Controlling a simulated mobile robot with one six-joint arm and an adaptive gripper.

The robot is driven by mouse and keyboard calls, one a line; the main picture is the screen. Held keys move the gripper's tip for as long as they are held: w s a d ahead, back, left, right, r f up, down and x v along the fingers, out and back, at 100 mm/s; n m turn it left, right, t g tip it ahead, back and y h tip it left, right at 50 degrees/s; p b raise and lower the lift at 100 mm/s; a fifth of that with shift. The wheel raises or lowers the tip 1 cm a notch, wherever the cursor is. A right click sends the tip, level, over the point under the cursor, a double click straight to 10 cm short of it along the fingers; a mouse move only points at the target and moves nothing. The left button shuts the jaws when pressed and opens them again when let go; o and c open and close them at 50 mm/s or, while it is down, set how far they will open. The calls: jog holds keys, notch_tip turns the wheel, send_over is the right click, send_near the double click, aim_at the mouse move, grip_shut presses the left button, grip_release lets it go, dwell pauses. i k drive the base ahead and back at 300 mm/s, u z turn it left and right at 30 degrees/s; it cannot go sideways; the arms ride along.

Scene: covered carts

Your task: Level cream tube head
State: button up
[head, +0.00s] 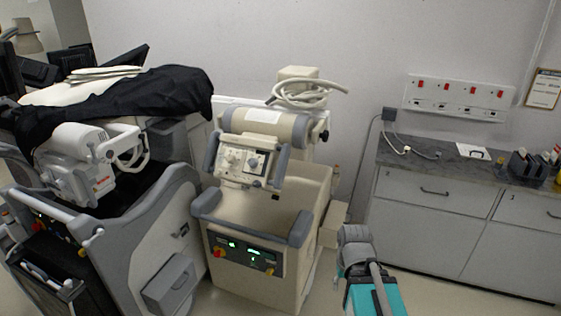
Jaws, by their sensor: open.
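The cream tube head (262,125) is a rounded beige housing with a pale label, on top of a cream cart (265,220) in the head view. In the picture its right end sits a little lower than its left; I cannot tell if it is truly level. A panel with dials (242,160) and grey side handles hangs on its front. Part of my own arm (357,245), grey above a teal block, shows at the lower right of the cart, apart from the tube head. I cannot make out my gripper's fingers in this view.
A coiled pale hose (305,94) lies behind the tube head. A white-grey machine (150,235) partly under a black cover (120,97) stands close on the left. A grey cabinet (440,215) with a dark worktop stands right. Some floor shows between cart and cabinet.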

aim_at(268, 136)
jog(key=i, duration=0.95)
